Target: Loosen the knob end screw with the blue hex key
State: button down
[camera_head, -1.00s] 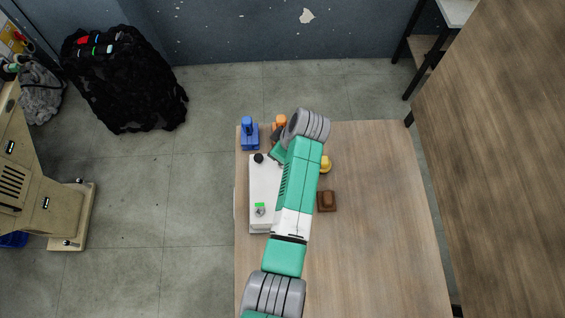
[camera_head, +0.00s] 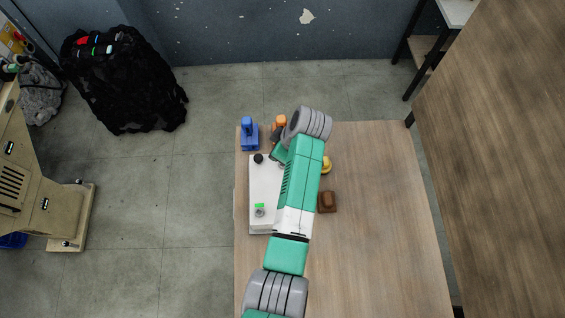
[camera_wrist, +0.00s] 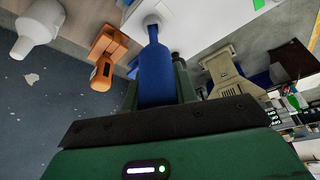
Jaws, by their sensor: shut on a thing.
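My gripper (camera_wrist: 158,88) is shut on the blue hex key (camera_wrist: 157,68), whose thick handle stands between the fingers in the wrist view. Its thin tip points up the picture to a small pale round end (camera_wrist: 151,19) on the white device. The tip is at or very close to this end; I cannot tell if it is seated. In the head view, the white device (camera_head: 261,185) lies partly under my arm, with a black knob (camera_head: 258,158) at its far end. My arm mostly hides the gripper and key there.
A blue holder (camera_head: 249,138) and an orange tool (camera_head: 280,121) stand just beyond the device. A yellow object (camera_head: 326,165) and a brown block (camera_head: 327,201) lie right of my arm. The right side of the wooden table (camera_head: 385,220) is clear.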

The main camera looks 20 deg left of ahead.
jog(key=shift+r, duration=0.1)
dwell(0.4)
jog(key=shift+r+p, duration=1.35)
jog(key=shift+r, duration=0.1)
jog(key=shift+r, duration=0.1)
notch_tip(320, 180, up, 4)
jog(key=p, duration=0.3)
jog(key=shift+p, duration=0.3)
